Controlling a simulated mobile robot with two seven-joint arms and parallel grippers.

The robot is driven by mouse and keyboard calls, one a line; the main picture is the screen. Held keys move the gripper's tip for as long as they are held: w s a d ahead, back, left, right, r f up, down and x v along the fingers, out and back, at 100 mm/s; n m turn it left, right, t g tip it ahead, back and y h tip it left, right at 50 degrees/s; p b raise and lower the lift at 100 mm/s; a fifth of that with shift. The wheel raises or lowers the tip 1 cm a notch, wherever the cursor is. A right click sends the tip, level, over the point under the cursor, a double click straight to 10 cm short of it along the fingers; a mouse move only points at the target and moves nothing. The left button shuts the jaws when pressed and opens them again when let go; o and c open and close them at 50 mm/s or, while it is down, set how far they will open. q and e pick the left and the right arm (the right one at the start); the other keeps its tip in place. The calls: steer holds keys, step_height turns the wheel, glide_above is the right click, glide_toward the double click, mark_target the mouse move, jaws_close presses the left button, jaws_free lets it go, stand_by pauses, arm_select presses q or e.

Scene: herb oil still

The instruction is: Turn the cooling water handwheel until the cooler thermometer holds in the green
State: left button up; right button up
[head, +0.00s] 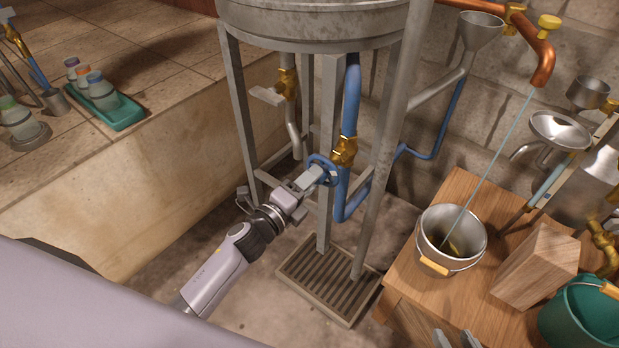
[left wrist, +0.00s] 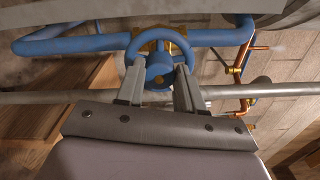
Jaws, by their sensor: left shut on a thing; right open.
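The blue cooling water handwheel (head: 325,165) sits on a brass valve (head: 344,150) in the blue pipe, between the legs of the metal stand. My left gripper (head: 313,177) is at the wheel and shut on it. In the left wrist view the handwheel (left wrist: 161,42) is a blue ring with a round hub, and the fingers of my left gripper (left wrist: 159,72) reach it on either side of the hub. My right gripper (head: 453,340) shows only its tips at the bottom edge, open and empty. I cannot make out a cooler thermometer reading.
A thin stream runs from the copper spout (head: 543,65) into a metal bucket (head: 453,222) on the wooden bench (head: 408,275). A wooden block (head: 535,265) and green bucket (head: 588,315) stand nearby. Stand legs (head: 385,150) flank the wheel. A floor grate (head: 325,285) lies below.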

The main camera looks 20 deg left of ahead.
arm_select(q)
steer(key=shift+f+n+p, duration=0.15)
steer(key=shift+n+p, duration=1.15)
steer(key=shift+n, duration=2.9)
arm_select(e)
steer(key=shift+s+d+g, duration=0.3)
steer(key=shift+s+d, duration=0.45)
steer(key=shift+w+r, duration=0.15)
steer(key=shift+w, duration=0.05)
arm_select(q)
steer(key=o, duration=1)
steer(key=shift+o, duration=0.2)
